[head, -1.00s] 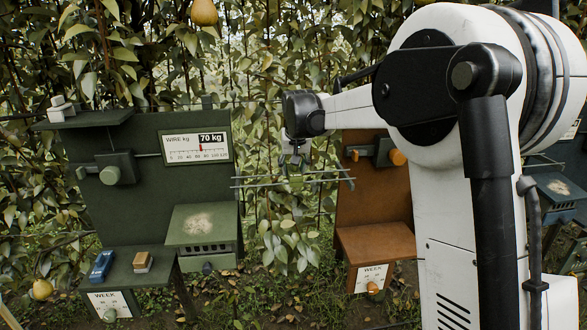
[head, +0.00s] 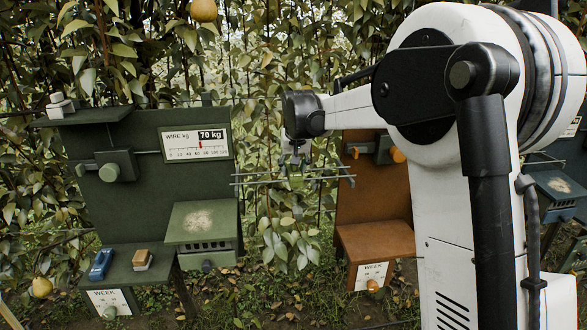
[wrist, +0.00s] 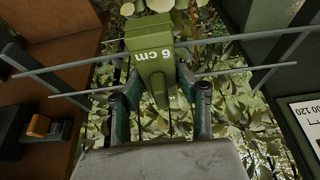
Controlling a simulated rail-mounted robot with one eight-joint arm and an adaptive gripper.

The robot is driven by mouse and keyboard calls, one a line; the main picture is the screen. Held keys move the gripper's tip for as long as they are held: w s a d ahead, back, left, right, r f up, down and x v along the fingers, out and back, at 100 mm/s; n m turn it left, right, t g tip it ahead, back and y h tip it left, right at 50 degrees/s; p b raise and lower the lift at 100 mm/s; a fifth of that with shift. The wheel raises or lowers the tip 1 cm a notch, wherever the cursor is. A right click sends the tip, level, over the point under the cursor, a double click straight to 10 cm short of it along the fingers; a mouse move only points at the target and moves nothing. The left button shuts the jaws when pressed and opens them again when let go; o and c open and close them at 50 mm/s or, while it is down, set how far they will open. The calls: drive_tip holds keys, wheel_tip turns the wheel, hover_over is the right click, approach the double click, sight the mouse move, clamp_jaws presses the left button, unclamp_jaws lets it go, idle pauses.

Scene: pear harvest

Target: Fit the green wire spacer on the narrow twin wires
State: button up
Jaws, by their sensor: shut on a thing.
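The green wire spacer (wrist: 154,62), a block marked "6 cm", is held between the two fingers of my gripper (wrist: 160,98) in the wrist view. In the head view the spacer (head: 296,182) is small and sits at the narrow twin wires (head: 326,179), below my gripper (head: 294,160). In the wrist view the upper wire (wrist: 232,39) and the lower wire (wrist: 262,69) run across on both sides of the spacer. The spacer's body and my fingers hide where they cross, so I cannot tell whether the wires sit in it.
A dark green board (head: 140,188) with a wire gauge (head: 197,145) reading 70 kg stands left of the wires. A brown board (head: 352,205) stands to the right. A blue item (head: 101,264) and a tan block (head: 142,258) lie on the green shelf. Leaves fill the background.

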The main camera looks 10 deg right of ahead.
drive_tip(key=shift+f, duration=0.35)
idle(0.3)
drive_tip(key=o, duration=1.2)
drive_tip(key=shift+o, duration=0.2)
drive_tip(key=v, duration=1.1)
drive_tip(key=s+b, duration=0.3)
drive_tip(key=s, duration=0.9)
drive_tip(key=s+f+t+b, duration=0.1)
drive_tip(key=s+f, duration=0.5)
drive_tip(key=s, duration=0.3)
drive_tip(key=s+f+b, duration=0.2)
drive_tip(key=s+f, duration=0.4)
drive_tip(key=s, duration=0.4)
drive_tip(key=s+f+n+t+b, duration=0.1)
drive_tip(key=s+f+b, duration=0.1)
drive_tip(key=s+f, duration=0.4)
drive_tip(key=s, duration=0.3)
drive_tip(key=shift+s+d+f+t, duration=0.2)
drive_tip(key=shift+d+f+t, duration=0.1)
drive_tip(key=shift+f, duration=0.1)
